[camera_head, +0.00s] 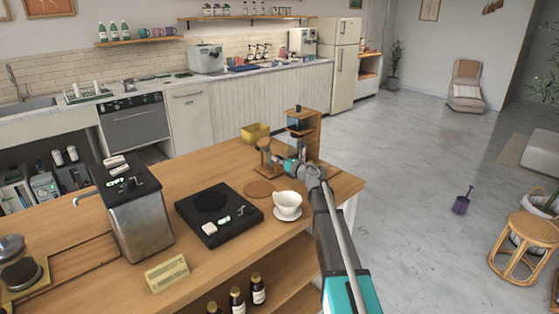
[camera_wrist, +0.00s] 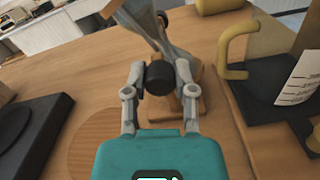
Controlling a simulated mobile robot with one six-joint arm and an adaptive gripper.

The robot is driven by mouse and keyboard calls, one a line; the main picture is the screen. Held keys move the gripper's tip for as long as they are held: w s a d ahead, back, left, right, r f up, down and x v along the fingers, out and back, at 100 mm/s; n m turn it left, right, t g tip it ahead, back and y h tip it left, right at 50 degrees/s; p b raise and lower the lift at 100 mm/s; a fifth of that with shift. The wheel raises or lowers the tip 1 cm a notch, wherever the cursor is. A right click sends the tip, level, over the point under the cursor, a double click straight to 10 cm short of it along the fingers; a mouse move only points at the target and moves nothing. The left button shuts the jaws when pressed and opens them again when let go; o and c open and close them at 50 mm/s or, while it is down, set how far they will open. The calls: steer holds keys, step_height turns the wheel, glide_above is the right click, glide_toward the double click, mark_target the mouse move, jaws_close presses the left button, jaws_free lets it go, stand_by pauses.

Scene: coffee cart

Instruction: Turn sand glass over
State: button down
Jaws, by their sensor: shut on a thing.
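The sand glass (camera_head: 265,146) stands on the wooden counter in the head view, just left of my gripper (camera_head: 289,165). In the wrist view, the sand glass (camera_wrist: 154,28) has a glass body that appears slanted, a wooden base part (camera_wrist: 190,108) and a dark round knob (camera_wrist: 158,79). My gripper (camera_wrist: 158,85) has one finger on each side of the knob and is shut on it. The fingers and knob hide part of the wooden stand behind. I cannot tell how the sand lies.
A wooden stand (camera_head: 311,128) rises behind my gripper. A yellow container (camera_head: 255,133) is behind the sand glass. A metal machine (camera_head: 139,220) stands left.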

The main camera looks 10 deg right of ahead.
steer(key=shift+c, duration=2.2)
jaws_free()
steer(key=shift+s, duration=0.1)
steer(key=v, duration=1.1)
steer(key=shift+s+d, duration=0.3)
